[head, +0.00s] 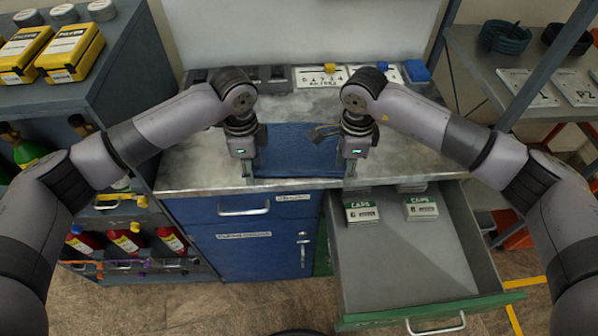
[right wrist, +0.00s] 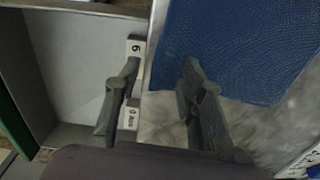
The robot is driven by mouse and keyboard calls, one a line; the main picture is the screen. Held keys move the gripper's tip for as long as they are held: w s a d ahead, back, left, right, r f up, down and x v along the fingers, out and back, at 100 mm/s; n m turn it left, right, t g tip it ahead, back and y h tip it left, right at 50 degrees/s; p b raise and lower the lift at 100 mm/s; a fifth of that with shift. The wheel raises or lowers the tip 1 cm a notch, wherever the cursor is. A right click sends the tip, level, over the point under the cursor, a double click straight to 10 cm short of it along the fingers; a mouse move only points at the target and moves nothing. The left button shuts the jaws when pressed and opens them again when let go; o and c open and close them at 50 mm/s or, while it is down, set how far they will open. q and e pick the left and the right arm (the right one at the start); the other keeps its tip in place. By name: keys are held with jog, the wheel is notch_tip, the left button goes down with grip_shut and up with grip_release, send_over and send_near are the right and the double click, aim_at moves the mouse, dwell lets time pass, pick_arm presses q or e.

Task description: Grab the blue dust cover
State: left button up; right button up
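The blue dust cover (head: 291,150) lies as a flat, textured blue sheet on the metal worktop between my two grippers, with its front near the worktop's front edge. It also shows in the right wrist view (right wrist: 235,50). My left gripper (head: 249,172) points down at the cover's left side; its finger gap is not clear. My right gripper (head: 350,168) points down at the cover's right side. In the right wrist view its fingers (right wrist: 160,75) are apart with nothing between them, one overlapping the cover's edge in the picture. Contact with the cover cannot be told.
An open drawer (head: 405,255) with small white boxes labelled CAPS (head: 361,211) juts out below my right gripper. A blue cabinet (head: 240,250) is under the worktop. Number cards (head: 320,77) and a small blue block (head: 417,71) stand at the back. Shelves flank both sides.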

pick_arm(q)
jog(key=shift+s+f, duration=0.1)
jog(key=shift+f, duration=0.05)
grip_shut()
pick_arm(e)
jog(key=shift+s+f, duration=0.15)
jog(key=shift+f, duration=0.05)
grip_shut()
dwell(0.8)
jog(key=shift+r, duration=0.15)
